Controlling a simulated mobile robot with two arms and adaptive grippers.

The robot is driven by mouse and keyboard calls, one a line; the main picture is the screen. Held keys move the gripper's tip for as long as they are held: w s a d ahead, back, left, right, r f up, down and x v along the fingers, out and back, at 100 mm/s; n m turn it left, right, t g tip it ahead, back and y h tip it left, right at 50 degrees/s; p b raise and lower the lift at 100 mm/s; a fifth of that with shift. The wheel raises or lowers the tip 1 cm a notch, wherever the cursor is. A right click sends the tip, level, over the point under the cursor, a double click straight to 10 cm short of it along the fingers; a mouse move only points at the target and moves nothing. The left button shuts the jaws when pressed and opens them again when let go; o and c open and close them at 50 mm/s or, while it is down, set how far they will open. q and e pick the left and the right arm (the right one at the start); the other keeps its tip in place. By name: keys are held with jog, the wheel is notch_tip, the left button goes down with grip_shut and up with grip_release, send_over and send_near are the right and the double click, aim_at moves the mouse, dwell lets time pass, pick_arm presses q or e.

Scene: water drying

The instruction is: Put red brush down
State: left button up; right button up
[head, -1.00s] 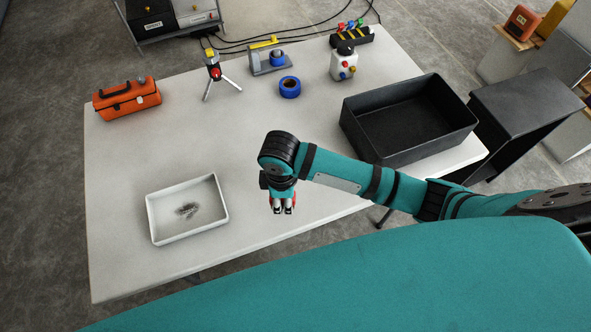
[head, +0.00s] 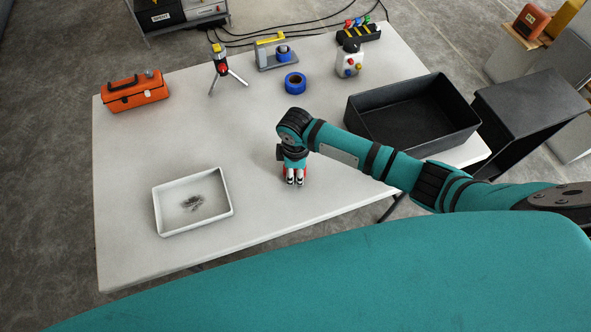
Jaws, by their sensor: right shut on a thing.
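My right gripper (head: 295,183) points down over the front middle of the white table (head: 250,125), to the right of the white tray. It is shut on the red brush (head: 283,170), of which only small red bits show beside the fingers. The rest of the brush is hidden behind the gripper. I cannot tell whether the brush touches the table top. My left gripper is not in view.
A white tray (head: 158,213) with a dark smudge lies at the front left. A black bin (head: 362,131) stands at the right. Table around the gripper is clear.

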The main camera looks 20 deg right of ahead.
jog(key=o, duration=1.1)
jog(key=shift+f, duration=0.15)
notch_tip(320, 180, up, 12)
jog(key=shift+r, duration=0.2)
